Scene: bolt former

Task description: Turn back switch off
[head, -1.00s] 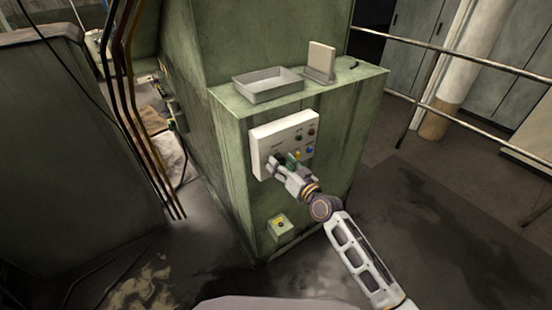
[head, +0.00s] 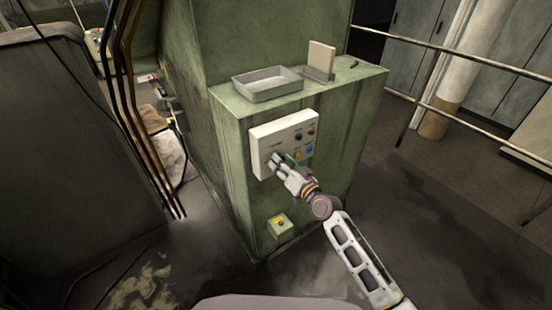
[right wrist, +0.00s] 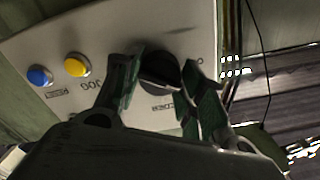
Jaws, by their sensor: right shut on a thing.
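The white control panel (head: 260,142) is on the front of the green machine cabinet. It also shows in the right wrist view (right wrist: 200,28), turned nearly upside down. A round black rotary switch (right wrist: 158,72) sits on it there. My right gripper (right wrist: 165,85) has a green-padded finger on each side of this switch and is shut on it. In the head view my right gripper (head: 279,159) is at the panel's lower left and hides the switch. The switch's exact setting is hard to read. My left gripper is not in view.
Yellow (right wrist: 76,65) and blue (right wrist: 39,76) buttons sit beside the switch. A grey tray (head: 268,92) and an upright beige plate (head: 321,58) stand on the cabinet top. A small box with a yellow-faced button (head: 280,224) is low on the cabinet. Railings stand at the right.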

